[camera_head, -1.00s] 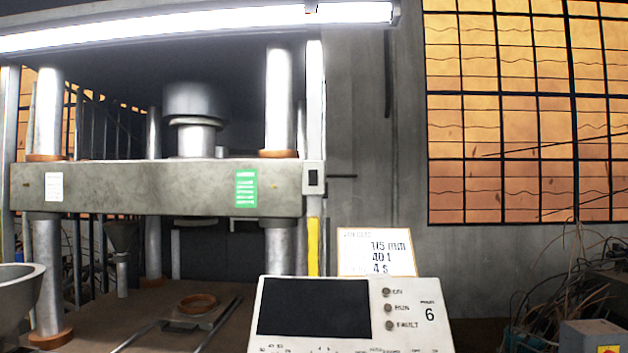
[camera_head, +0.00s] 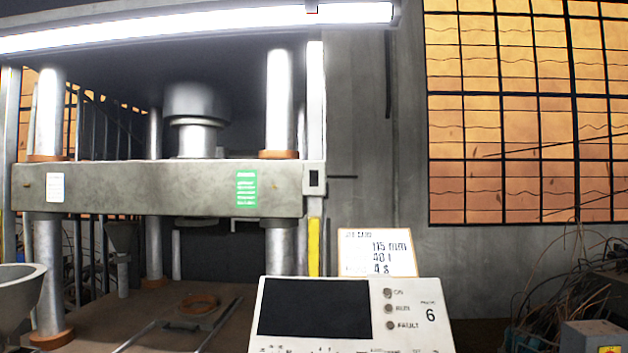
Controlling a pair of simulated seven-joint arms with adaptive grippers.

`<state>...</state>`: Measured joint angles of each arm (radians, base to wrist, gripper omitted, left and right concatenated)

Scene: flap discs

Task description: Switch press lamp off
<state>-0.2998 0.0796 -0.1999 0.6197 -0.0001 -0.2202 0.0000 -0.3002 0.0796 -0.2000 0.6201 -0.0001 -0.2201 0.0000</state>
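The press lamp (camera_head: 200,31) is a long white tube across the top left of the head view, and it is lit bright. A small light box with a dark rocker, which looks like a switch (camera_head: 314,179), sits at the right end of the press's grey crossbeam (camera_head: 140,190). Which way the rocker is tipped is too small to tell. Neither of my grippers is in view.
A control panel (camera_head: 410,342) with a dark screen and several round indicators stands in front, at the bottom middle. A white card (camera_head: 352,240) stands behind it. A grey funnel (camera_head: 15,300) is at the left edge. Tangled cables (camera_head: 565,270) lie at the right.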

